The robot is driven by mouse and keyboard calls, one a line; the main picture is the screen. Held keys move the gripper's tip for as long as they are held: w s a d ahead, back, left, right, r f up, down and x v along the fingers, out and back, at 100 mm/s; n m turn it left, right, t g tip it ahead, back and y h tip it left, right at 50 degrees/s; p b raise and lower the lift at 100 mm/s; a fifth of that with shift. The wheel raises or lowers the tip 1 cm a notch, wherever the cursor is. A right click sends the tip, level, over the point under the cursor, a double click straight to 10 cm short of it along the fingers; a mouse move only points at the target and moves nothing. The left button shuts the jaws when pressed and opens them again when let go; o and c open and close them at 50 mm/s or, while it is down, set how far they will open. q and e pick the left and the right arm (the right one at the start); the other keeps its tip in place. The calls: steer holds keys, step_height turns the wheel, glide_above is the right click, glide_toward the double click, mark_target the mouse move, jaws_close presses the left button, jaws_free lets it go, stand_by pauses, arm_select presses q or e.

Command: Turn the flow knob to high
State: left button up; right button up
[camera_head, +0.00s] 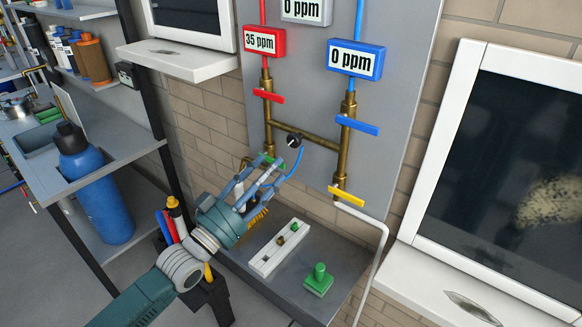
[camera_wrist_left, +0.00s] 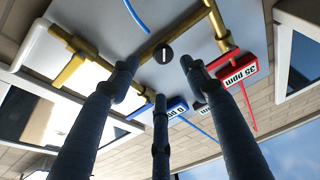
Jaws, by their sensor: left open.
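A small round black knob (camera_head: 294,141) sits on the grey wall panel (camera_head: 390,110), by the brass cross pipe. In the left wrist view the black knob (camera_wrist_left: 163,53) faces me and bears a pale line. I cannot read any level marking around it. My left gripper (camera_head: 268,170) points up at the panel, below and left of the knob, apart from it. Its dark fingers (camera_wrist_left: 160,82) are spread and empty in the left wrist view, with the knob just beyond their tips. My right gripper is in neither view.
Red (camera_head: 269,96), blue (camera_head: 357,125) and yellow (camera_head: 347,196) valve handles sit on the brass pipes close by. A blue hose (camera_head: 297,160) hangs under the knob. Below are a grey shelf (camera_head: 335,250) with a white block (camera_head: 268,262) and a green part (camera_head: 319,280).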

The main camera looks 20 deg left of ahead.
mark_target(292, 142)
arm_select(q)
steer(key=shift+n+t, duration=0.5)
steer(key=shift+n, duration=0.4)
steer(key=x, duration=0.9)
steer(key=shift+w, duration=0.4)
steer(key=shift+w+d+r+p, duration=0.1)
steer(key=shift+w+p, duration=0.2)
steer(key=shift+w, duration=0.15)
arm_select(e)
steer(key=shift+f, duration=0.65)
